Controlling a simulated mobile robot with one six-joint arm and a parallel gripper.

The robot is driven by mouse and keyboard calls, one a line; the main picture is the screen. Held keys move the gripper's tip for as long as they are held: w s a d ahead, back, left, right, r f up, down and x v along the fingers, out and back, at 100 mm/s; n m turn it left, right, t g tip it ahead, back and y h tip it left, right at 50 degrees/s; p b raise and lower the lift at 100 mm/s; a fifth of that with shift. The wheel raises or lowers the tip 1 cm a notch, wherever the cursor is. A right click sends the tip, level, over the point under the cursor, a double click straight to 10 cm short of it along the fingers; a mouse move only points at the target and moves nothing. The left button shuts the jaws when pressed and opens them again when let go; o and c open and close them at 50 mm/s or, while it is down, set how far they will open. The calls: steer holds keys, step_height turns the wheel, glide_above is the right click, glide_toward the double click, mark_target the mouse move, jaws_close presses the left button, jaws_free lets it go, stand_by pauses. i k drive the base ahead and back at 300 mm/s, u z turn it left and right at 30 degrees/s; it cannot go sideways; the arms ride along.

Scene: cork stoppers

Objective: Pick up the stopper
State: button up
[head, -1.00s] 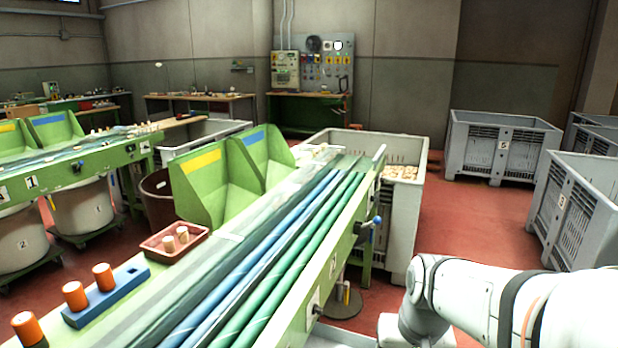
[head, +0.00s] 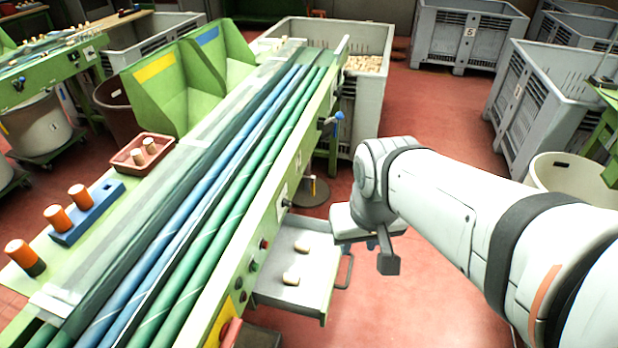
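Two more stoppers (head: 150,146) stand in a small pink tray (head: 170,150) on the machine's left side. My gripper (head: 388,262) hangs at the end of my white arm, to the right of the grey tray and apart from the stoppers in it. Its fingers are small and partly hidden, so I cannot see whether they are open.
The green machine (head: 262,215) with long blue and green rollers fills the middle. Orange-topped pieces (head: 80,197) stand at its left, some in a blue block (head: 88,225). A blue-handled lever (head: 338,117) sticks out.

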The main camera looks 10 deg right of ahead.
mark_target(299, 246)
steer(key=u, duration=0.7)
steer(key=k, duration=1.1)
steer(key=z, duration=0.45)
steer(key=i, duration=0.9)
steer(key=z, duration=0.2)
steer(key=k, duration=0.3)
steer(key=u, duration=0.1)
